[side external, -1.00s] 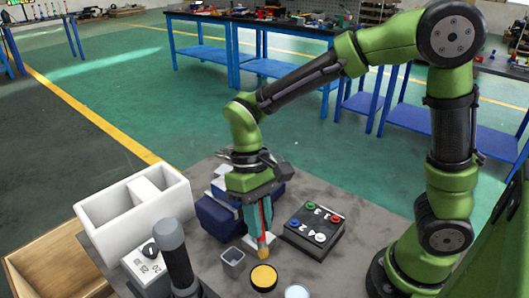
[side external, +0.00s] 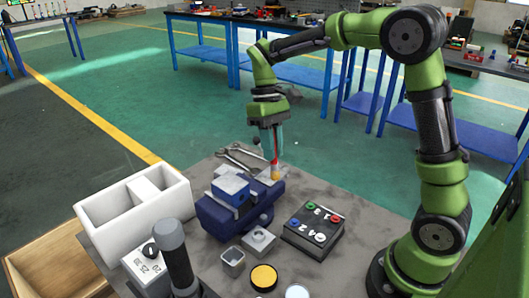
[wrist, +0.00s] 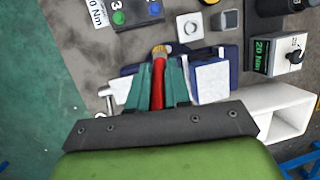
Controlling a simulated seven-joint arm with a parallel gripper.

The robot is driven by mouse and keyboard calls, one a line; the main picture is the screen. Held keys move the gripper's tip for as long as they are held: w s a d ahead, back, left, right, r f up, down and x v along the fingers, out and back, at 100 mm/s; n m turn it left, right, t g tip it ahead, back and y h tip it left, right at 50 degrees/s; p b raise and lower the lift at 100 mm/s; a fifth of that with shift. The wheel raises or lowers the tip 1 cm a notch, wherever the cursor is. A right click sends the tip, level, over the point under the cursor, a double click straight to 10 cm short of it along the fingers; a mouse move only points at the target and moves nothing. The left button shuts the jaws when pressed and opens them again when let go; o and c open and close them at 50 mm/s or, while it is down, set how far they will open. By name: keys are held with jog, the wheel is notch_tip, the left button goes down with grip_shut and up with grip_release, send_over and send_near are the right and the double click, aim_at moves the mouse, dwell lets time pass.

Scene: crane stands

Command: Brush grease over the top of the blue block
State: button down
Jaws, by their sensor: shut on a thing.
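My gripper (side external: 268,140) is shut on a brush with a red handle (wrist: 158,82) and pale bristles (wrist: 160,52). The brush hangs tip down. In the side view its tip (side external: 275,174) overlaps a grey plate at the back right of a dark blue vise (side external: 225,220); I cannot tell if they touch. A blue block (side external: 231,191) with a light grey top sits at the vise, left of the brush. In the wrist view, a light grey face (wrist: 212,82) shows right of the fingers, and the fingers hide part of the vise.
A yellow-topped round tin (side external: 263,277), a small grey cup (side external: 232,262) and a square stand with a hole (side external: 259,240) are at the front. A button box (side external: 315,228) stands right of the vise, a white divided bin (side external: 135,208) left. Wrenches (side external: 238,155) lie behind.

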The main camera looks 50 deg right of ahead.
jog(key=w+a+r+t+h, duration=0.1)
jog(key=a+r, duration=0.3)
jog(key=r, duration=0.3)
jog(key=w+a+r+t+h, duration=0.1)
jog(key=a+r+t, duration=0.1)
jog(key=a+r, duration=0.35)
jog(key=shift+s+d+f, duration=0.1)
jog(key=shift+d+f, duration=0.05)
jog(key=shift+f, duration=0.65)
jog(key=shift+s+d+f, duration=0.1)
jog(key=shift+d+f, duration=0.1)
jog(key=shift+f, duration=0.55)
jog(key=shift+s+d+f, duration=0.1)
jog(key=shift+d+f, duration=0.05)
jog(key=shift+f, duration=0.65)
